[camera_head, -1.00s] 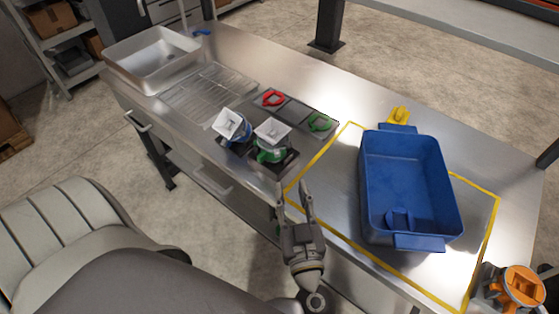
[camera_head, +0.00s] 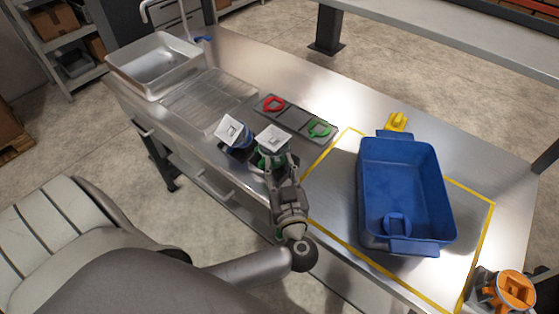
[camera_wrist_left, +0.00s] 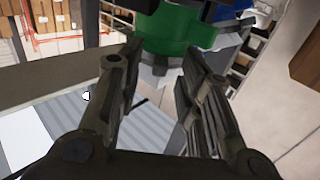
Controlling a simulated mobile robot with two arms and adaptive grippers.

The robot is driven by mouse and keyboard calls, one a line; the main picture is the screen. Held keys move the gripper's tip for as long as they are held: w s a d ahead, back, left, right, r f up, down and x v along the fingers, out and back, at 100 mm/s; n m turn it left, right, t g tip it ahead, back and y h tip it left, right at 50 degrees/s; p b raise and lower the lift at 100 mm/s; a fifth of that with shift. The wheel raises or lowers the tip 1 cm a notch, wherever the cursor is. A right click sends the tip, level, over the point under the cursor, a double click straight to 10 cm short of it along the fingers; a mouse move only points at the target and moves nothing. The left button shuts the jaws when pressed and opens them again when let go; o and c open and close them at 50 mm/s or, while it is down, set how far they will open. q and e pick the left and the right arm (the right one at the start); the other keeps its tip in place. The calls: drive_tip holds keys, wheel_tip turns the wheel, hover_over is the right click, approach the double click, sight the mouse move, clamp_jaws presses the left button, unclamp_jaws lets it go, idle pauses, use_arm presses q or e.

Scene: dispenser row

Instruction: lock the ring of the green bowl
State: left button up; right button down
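The green bowl (camera_head: 271,160) stands at the front edge of the bench, with a white square hopper (camera_head: 273,139) on top. Its green body (camera_wrist_left: 180,32) fills the top of the left wrist view, with a grey part below it. My left gripper (camera_head: 279,169) is at the near side of the green bowl, partly covering it. In the wrist view my left gripper (camera_wrist_left: 160,62) is open, its fingers apart and empty, pointing at the green body. I cannot tell whether a finger touches it. The ring's lock position is not clear. My right gripper is not in view.
A blue unit with a white hopper (camera_head: 232,131) stands close on the left. Behind, a dark tray (camera_head: 296,117) holds a red piece (camera_head: 274,103) and a green piece (camera_head: 319,128). A blue bin (camera_head: 368,190), yellow part (camera_head: 397,121) and orange part (camera_head: 515,288) are to the right.

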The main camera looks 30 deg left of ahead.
sight(271, 156)
use_arm(q)
clamp_jaws()
drive_tip(key=m+t+h+p, duration=0.1)
drive_tip(key=p, duration=0.1)
drive_tip(key=s+a+m+t+h+p, duration=0.1)
drive_tip(key=p, duration=0.1)
drive_tip(key=a+m+t+h+p, duration=0.1)
drive_tip(key=h, duration=0.1)
drive_tip(key=shift+s+r+p, duration=0.25)
drive_tip(key=shift+r+p, duration=0.05)
drive_tip(key=shift+p, duration=0.1)
drive_tip(key=shift+s+a+f+m+t+h+p, duration=0.1)
drive_tip(key=shift+a+f+m+t+h+p, duration=0.1)
drive_tip(key=shift+m+h, duration=0.2)
drive_tip(key=shift+a+f+m+t+h+p, duration=0.1)
drive_tip(key=shift+m+t+h+p, duration=0.1)
drive_tip(key=shift+m+h, duration=0.15)
drive_tip(key=shift+d, duration=0.1)
unclamp_jaws()
